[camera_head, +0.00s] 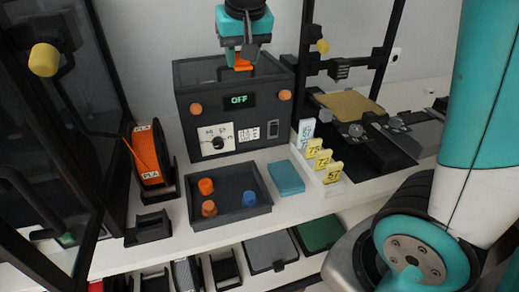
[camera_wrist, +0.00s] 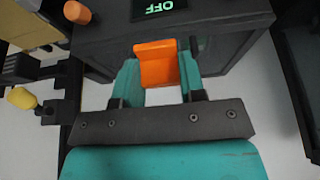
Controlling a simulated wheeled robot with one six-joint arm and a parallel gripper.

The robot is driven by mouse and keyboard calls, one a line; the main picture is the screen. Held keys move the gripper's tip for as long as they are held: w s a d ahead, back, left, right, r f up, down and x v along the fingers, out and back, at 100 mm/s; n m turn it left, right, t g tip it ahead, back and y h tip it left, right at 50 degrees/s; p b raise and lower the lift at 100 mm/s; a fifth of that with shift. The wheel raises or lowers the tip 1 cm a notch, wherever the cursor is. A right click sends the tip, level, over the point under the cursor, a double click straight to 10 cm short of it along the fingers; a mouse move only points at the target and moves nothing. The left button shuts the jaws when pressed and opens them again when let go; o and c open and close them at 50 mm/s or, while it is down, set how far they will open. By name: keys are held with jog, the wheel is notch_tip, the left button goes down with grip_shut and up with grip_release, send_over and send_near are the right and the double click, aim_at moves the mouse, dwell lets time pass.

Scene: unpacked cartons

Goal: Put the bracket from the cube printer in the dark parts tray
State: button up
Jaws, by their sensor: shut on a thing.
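My gripper (camera_head: 243,58) is shut on an orange bracket (camera_head: 243,63), above the top of a dark box with an OFF display. In the wrist view the bracket (camera_wrist: 157,62) is a bent orange piece between the two teal fingers (camera_wrist: 158,80). I cannot tell whether it touches the box. The dark parts tray (camera_head: 230,188) lies on the white bench in front of the box. It holds two orange pieces (camera_head: 207,197) and a blue piece (camera_head: 249,199). I cannot tell which machine is the cube printer.
The dark box (camera_head: 187,80) stands behind the tray. An orange spool (camera_head: 148,155) is left of the tray. A teal block (camera_head: 287,178) and yellow number tags (camera_head: 324,159) are to its right. An open-frame printer with a gold bed (camera_head: 349,106) stands farther right.

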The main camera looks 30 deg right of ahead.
aim_at(245, 160)
notch_tip(245, 160, down, 26)
jog(key=shift+a, duration=0.1)
dwell(0.3)
jog(key=shift+f, duration=0.2)
jog(key=o, duration=0.9)
jog(key=shift+r, duration=0.2)
